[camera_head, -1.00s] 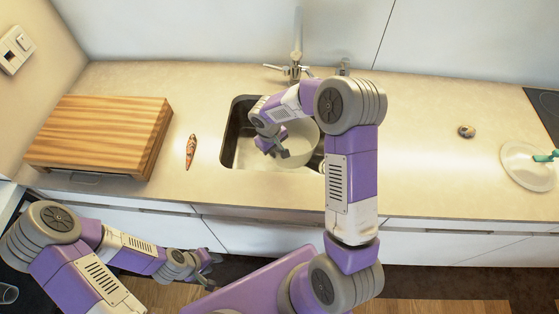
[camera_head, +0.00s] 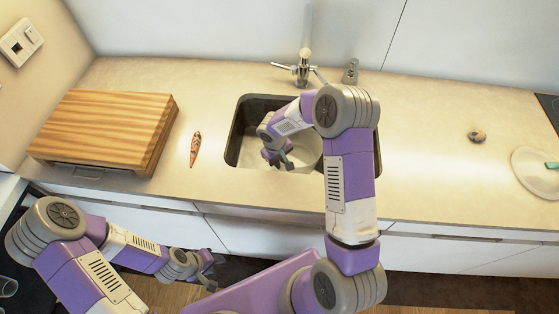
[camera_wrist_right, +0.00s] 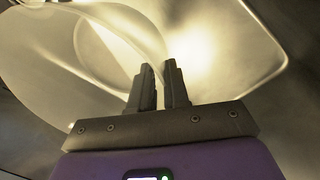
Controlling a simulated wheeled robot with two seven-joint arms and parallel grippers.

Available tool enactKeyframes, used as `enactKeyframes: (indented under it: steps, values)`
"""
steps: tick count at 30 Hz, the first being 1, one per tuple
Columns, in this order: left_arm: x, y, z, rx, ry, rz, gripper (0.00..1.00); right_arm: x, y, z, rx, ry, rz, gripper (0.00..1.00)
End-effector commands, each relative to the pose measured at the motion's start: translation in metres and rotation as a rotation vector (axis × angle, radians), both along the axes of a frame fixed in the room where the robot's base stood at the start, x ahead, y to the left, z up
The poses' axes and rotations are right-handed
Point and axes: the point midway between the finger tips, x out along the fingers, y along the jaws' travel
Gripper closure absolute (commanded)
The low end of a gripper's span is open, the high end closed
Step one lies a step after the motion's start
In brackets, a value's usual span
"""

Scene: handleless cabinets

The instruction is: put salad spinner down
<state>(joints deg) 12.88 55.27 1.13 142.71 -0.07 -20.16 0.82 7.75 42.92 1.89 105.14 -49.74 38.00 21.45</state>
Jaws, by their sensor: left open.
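The salad spinner (camera_head: 308,151) is a pale translucent bowl inside the sink (camera_head: 236,135), partly covered by my right arm. It fills much of the right wrist view (camera_wrist_right: 225,45). My right gripper (camera_head: 285,163) is over the sink at the bowl's left side. In the right wrist view its fingers (camera_wrist_right: 164,80) are close together, with the thin bowl wall running down between them. I cannot tell whether the bowl touches the sink floor. My left gripper (camera_head: 212,270) is open and empty, low in front of the cabinets.
A faucet (camera_head: 303,68) stands behind the sink. A wooden cutting board (camera_head: 105,125) and a small reddish-brown item (camera_head: 195,149) are to the left. A round brown item (camera_head: 476,135) and a pale plate (camera_head: 535,178) are on the right. The counter right of the sink is largely clear.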

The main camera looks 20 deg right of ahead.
Motion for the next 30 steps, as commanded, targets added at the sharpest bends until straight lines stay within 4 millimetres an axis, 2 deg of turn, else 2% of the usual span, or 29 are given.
enactKeyframes:
  steps: [1, 3, 14, 17, 24, 30]
  values:
    - [0.000, 0.000, 0.000, 0.000, 0.000, 0.000, 0.57, 0.000, 0.000, 0.000, 0.000, 0.000, 0.000, 0.76]
    - [0.000, 0.000, 0.001, 0.000, 0.000, 0.000, 0.57, 0.000, 0.000, 0.000, 0.000, 0.000, 0.000, 0.67]
    - [0.000, 0.000, 0.005, 0.000, 0.000, 0.000, 0.57, 0.000, 0.000, 0.005, 0.000, 0.001, 0.000, 0.67]
    - [0.000, 0.000, 0.008, 0.000, 0.000, 0.000, 0.57, 0.000, 0.001, 0.018, -0.001, -0.003, 0.000, 0.67]
    - [0.000, 0.000, 0.019, 0.000, 0.000, 0.000, 0.57, -0.001, 0.008, 0.072, -0.001, -0.005, 0.000, 0.67]
    - [0.000, 0.000, 0.026, 0.000, 0.000, 0.000, 0.57, -0.002, 0.013, 0.107, 0.000, -0.003, 0.001, 0.67]
